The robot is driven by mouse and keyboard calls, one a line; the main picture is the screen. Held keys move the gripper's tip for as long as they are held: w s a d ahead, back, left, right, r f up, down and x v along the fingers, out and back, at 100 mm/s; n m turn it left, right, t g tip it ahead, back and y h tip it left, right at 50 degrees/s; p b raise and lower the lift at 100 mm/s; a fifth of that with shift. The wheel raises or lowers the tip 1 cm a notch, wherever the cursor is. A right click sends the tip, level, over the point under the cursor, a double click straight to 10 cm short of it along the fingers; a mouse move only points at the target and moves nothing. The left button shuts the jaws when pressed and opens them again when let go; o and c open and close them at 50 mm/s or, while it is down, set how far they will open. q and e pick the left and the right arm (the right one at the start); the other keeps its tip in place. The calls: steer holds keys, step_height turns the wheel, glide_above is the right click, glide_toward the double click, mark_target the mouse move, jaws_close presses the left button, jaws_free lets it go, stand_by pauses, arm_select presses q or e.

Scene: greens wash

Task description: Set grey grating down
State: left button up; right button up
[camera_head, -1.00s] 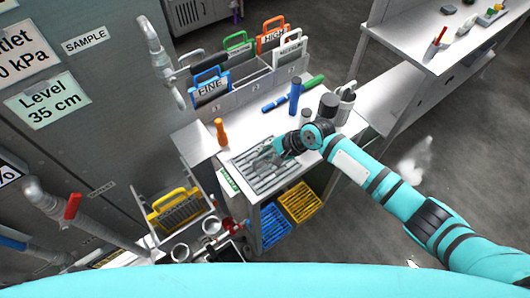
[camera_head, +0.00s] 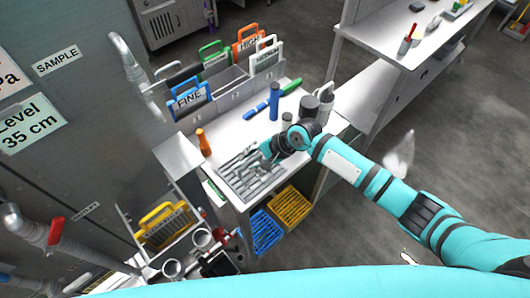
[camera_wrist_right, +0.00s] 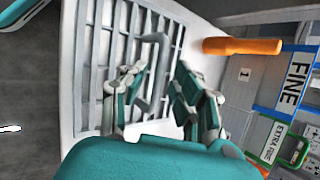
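The grey grating (camera_head: 262,187) is a slatted rectangular panel lying flat on the front left of the metal bench top. It also fills the upper left of the right wrist view (camera_wrist_right: 87,60), where its bent grey handle (camera_wrist_right: 163,60) stands out from the slats. My right gripper (camera_head: 257,155) is right over the grating. In the right wrist view its two fingers (camera_wrist_right: 158,90) are apart, with the handle between them. The handle is close to one finger; I cannot tell whether they touch. My left gripper is not in view.
An orange cylinder (camera_head: 203,143) stands beside the grating. A blue cylinder (camera_head: 274,102) and dark-capped containers (camera_head: 309,107) stand farther back. Behind is a rack (camera_head: 232,92) of labelled, handled panels. Yellow (camera_head: 290,206) and blue (camera_head: 262,232) baskets sit below the bench.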

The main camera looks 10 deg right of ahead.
steer(key=b+v, duration=0.1)
steer(key=v, duration=0.9)
steer(key=shift+s+d, duration=0.1)
steer(key=shift+s, duration=0.05)
